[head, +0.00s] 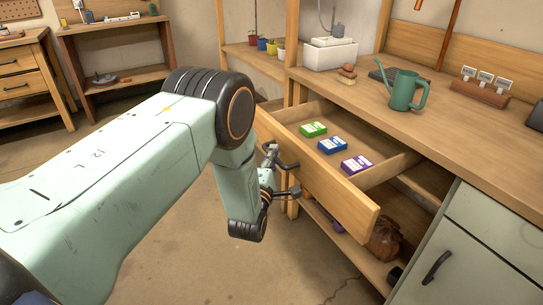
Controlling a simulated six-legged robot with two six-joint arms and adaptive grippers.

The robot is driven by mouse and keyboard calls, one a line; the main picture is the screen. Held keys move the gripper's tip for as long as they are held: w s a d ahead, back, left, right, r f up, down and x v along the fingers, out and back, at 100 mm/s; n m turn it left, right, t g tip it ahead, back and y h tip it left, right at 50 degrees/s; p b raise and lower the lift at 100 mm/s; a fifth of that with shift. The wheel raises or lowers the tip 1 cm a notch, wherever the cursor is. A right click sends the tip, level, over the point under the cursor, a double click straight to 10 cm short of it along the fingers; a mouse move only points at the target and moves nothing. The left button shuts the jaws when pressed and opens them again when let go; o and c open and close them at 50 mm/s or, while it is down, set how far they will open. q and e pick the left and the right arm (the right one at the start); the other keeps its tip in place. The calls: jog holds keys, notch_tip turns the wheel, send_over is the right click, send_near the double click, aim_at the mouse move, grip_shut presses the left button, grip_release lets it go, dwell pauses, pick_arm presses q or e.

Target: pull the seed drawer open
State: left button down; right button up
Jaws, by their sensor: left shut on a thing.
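The seed drawer (345,206) stands pulled out from under the wooden counter. Its inside shows a green seed packet (313,129), a blue one (332,145) and a purple one (356,164) lying on its floor. My left gripper (284,178) is at the outer face of the drawer front, shut on the drawer handle (291,191). The handle is mostly hidden by the fingers and arm. My right gripper is not in view.
A grey-green cabinet (460,255) stands right of the drawer. A brown sack (384,240) sits on the shelf below. The floor in front is clear.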

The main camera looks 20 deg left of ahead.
pick_arm(q)
jog(key=shift+d+f, duration=0.1)
jog(key=c, duration=1.6)
grip_release()
jog(key=shift+c, duration=0.2)
jog(key=shift+o, duration=1.4)
jog(key=shift+s, duration=0.1)
jog(key=s+d+f, duration=0.1)
jog(key=s, duration=1)
jog(key=shift+s+d+f, duration=0.25)
jog(key=shift+s, duration=0.05)
